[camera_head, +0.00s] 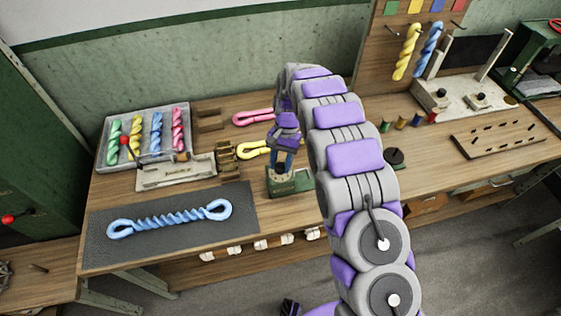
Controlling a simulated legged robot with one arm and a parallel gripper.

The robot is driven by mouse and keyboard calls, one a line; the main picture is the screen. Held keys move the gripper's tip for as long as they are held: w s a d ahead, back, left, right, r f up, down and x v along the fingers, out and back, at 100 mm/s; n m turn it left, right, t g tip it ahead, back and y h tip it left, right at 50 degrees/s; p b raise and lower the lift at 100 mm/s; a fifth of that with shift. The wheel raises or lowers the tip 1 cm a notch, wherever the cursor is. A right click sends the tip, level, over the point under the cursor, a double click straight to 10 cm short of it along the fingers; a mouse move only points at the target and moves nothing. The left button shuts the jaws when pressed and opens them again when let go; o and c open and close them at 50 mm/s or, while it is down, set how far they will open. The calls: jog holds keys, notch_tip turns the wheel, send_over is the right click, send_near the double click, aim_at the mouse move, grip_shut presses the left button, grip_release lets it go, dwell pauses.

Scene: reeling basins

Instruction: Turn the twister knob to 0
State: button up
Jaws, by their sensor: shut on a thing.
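The twister (304,180) is a small green box on the wooden bench, near its front edge, left of my arm. My gripper (281,165) points down over the box's top. Its fingers are shut on the dark knob (280,171) there. The fingers hide most of the knob, so its pointer and any number marks cannot be read.
A blue twisted skein (170,219) lies on a dark grey mat (110,245) at the left. A clear tray (106,158) of coloured skeins, a yellow loop (250,152) and a pink loop (250,117) lie nearby. A black round piece (394,157) stands right of my arm.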

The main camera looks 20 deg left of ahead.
jog(key=shift+c, duration=1)
jog(key=n+h+p, duration=0.1)
jog(key=n, duration=0.2)
jog(key=shift+a+p, duration=0.15)
jog(key=shift+p, duration=0.15)
jog(key=n+h+p, duration=0.1)
jog(key=n, duration=0.1)
jog(key=n+t+p, duration=0.1)
jog(key=n, duration=0.1)
jog(key=shift+s+a+n+h, duration=0.1)
jog(key=shift+n+h, duration=0.2)
jog(key=shift+h, duration=0.1)
jog(key=n+t+h+p, duration=0.1)
jog(key=n+p, duration=0.1)
jog(key=n, duration=0.2)
jog(key=shift+s+a+r, duration=0.1)
jog(key=shift+s+n+t+h+p, duration=0.15)
jog(key=shift+n+t+p, duration=0.3)
jog(key=shift+n, duration=0.45)
jog(key=shift+w+n+t+h+p, duration=0.15)
jog(key=shift+n+t+p, duration=0.1)
jog(key=shift+n+p, duration=0.5)
jog(key=shift+s+n, duration=0.1)
jog(key=shift+n, duration=0.15)
